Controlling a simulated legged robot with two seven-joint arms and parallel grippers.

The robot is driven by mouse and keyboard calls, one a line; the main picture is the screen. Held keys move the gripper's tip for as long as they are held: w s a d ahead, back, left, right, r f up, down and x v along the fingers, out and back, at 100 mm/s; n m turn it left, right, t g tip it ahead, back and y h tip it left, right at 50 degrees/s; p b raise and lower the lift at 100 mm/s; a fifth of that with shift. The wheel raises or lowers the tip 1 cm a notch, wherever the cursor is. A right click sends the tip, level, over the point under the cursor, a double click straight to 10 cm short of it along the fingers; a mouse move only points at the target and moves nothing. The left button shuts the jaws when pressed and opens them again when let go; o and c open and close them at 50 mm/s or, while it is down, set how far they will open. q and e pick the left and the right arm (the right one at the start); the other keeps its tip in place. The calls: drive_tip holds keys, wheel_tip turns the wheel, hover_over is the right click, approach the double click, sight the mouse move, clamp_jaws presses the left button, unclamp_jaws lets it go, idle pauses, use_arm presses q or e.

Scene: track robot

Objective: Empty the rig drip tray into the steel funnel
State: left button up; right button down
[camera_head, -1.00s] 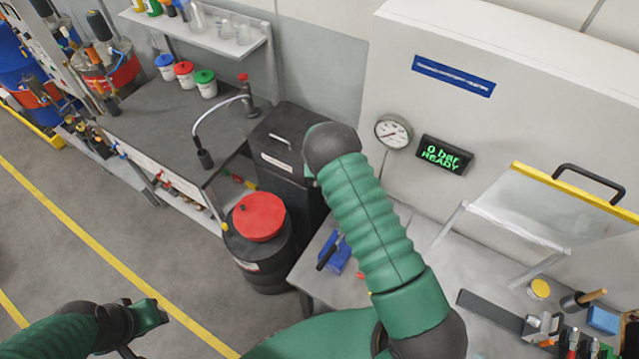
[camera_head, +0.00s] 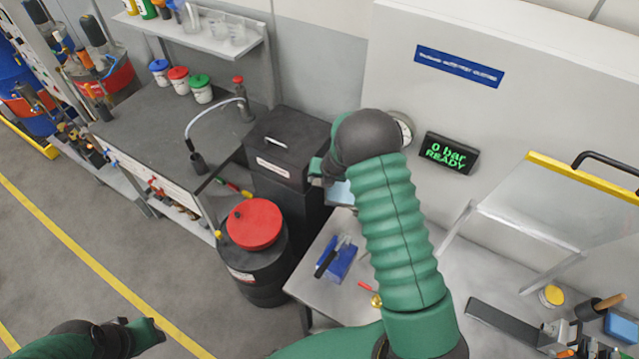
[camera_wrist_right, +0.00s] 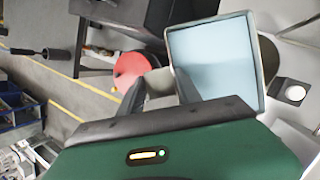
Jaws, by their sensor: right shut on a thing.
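The drip tray (camera_wrist_right: 212,57) is a square, light-rimmed tray with pale blue liquid in it, seen in the right wrist view. My right gripper (camera_wrist_right: 160,84) is shut on its grey tab at the side. In the head view only a pale bluish part of the tray (camera_head: 341,192) shows, beside my right wrist and in front of the black cabinet; my arm hides the rest. I cannot make out the steel funnel for certain. My left gripper (camera_head: 150,334) is low at the left, over the floor, apart from everything; its fingers do not show clearly.
A black drum with a red lid (camera_head: 254,224) stands left of the steel bench (camera_head: 320,280). A black lidded cabinet (camera_head: 285,145) is behind it. A blue box (camera_head: 338,262) lies on the bench. A clear guard (camera_head: 555,215) stands at right. The display (camera_head: 449,153) reads 0 bar READY.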

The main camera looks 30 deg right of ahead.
drive_tip(key=shift+s+d+r+t+y+b, duration=0.1)
drive_tip(key=shift+d+r+t+y+b, duration=0.25)
drive_tip(key=shift+b, duration=0.85)
drive_tip(key=shift+s+r+t+y+b, duration=0.15)
drive_tip(key=shift+r+y+b, duration=0.25)
drive_tip(key=shift+b, duration=0.8)
drive_tip(key=shift+s+d+r+m+t+y+b, duration=0.3)
drive_tip(key=shift+d+r+t+y+b, duration=0.2)
drive_tip(key=shift+b, duration=0.4)
drive_tip(key=shift+s+d+r+m+t+y+b, duration=0.15)
drive_tip(key=shift+s+d+r+t+y+b, duration=0.2)
drive_tip(key=shift+d+r+y, duration=0.2)
drive_tip(key=shift+s+d+r+m+t+y+b, duration=0.15)
drive_tip(key=shift+s+d+r+t+y+b, duration=0.15)
drive_tip(key=shift+d+r+t+y, duration=0.25)
drive_tip(key=shift+s+d+r+m+t+y, duration=0.3)
drive_tip(key=shift+s+d+r+t+y, duration=0.3)
drive_tip(key=shift+d+y, duration=0.2)
drive_tip(key=shift+r, duration=0.15)
